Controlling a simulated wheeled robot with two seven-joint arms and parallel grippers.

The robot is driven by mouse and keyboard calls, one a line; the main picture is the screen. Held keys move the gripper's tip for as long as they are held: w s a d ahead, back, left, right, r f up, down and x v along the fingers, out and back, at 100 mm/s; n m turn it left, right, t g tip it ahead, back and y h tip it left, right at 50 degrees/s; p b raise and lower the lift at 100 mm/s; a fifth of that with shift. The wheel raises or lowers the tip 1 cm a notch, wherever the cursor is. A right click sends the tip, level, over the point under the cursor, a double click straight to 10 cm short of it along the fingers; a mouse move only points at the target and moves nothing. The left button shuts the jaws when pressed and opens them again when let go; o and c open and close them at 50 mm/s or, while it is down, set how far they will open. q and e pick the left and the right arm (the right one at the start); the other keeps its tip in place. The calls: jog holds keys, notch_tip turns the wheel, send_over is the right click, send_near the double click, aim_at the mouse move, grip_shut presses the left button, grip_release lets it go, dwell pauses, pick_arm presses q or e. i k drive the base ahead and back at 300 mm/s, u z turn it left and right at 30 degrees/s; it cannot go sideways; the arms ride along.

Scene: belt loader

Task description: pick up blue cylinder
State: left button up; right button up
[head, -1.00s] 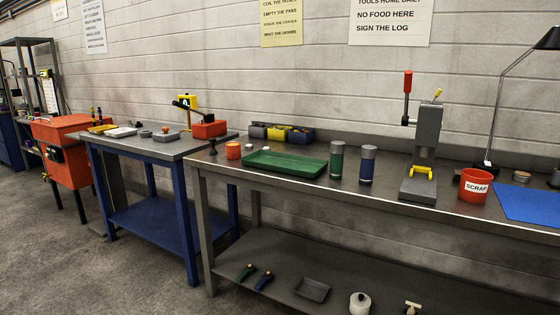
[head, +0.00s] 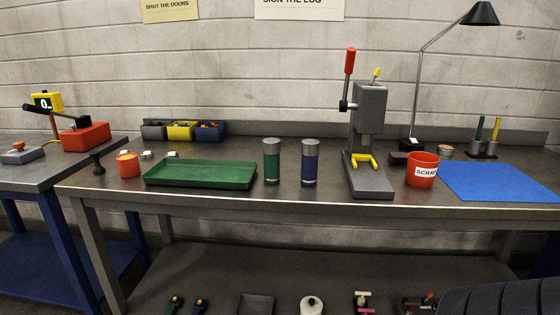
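The blue cylinder (head: 310,164) stands upright on the grey workbench, with a grey top and a pale band near its base. A similar green cylinder (head: 271,162) stands upright just left of it, with a gap between them. The grey press stands to its right. Neither of my grippers is in view. A dark ribbed part at the lower right corner may be mine.
The workbench (head: 230,196) also holds a green tray (head: 200,174), an orange cup (head: 128,165), a press (head: 368,140), a red scrap bin (head: 422,170), a blue mat (head: 500,182) and a lamp (head: 412,143). Small items lie on the lower shelf. Bench surface before the blue cylinder is clear.

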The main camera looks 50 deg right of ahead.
aim_at(309, 163)
jog(key=z, duration=0.5)
jog(key=i, duration=0.95)
jog(key=z, duration=0.85)
